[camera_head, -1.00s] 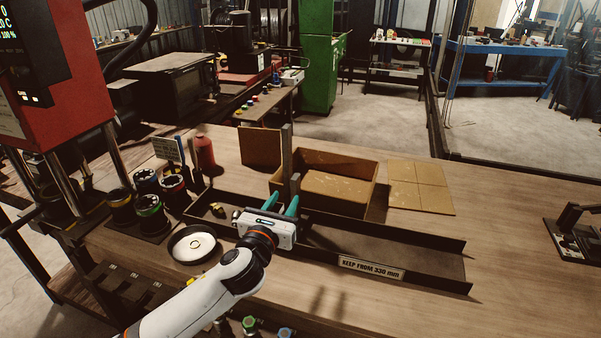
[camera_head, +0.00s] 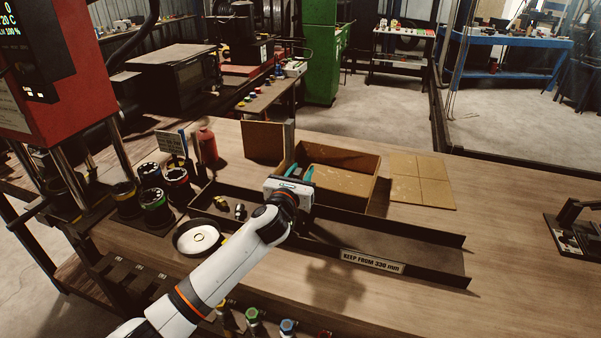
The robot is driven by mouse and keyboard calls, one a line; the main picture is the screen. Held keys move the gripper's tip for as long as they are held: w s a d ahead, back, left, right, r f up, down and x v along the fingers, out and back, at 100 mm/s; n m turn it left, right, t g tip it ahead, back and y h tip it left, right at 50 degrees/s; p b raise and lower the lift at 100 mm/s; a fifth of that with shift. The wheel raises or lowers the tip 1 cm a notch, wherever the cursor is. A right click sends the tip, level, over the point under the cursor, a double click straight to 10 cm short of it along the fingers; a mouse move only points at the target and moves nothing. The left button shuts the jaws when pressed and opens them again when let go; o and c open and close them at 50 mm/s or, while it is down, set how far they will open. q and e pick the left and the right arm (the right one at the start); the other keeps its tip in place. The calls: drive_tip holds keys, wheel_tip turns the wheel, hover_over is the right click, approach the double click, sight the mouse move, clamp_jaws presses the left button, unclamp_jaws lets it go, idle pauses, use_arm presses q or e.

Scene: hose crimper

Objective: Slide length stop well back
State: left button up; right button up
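A long dark trough (camera_head: 430,268) lies on the bench, with a label (camera_head: 373,261) reading "KEEP FROM 330 mm" on its front wall. My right gripper is not in view.
Small fittings (camera_head: 239,211) lie at the trough's left end. A round dish (camera_head: 180,243), several dark spools (camera_head: 153,203) and a red bottle (camera_head: 207,146) stand to the left. The cardboard box (camera_head: 345,195) is close behind the trough. The bench right of the trough is mostly clear.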

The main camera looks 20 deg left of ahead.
use_arm(q)
drive_tip(key=c, duration=0.6)
clamp_jaws()
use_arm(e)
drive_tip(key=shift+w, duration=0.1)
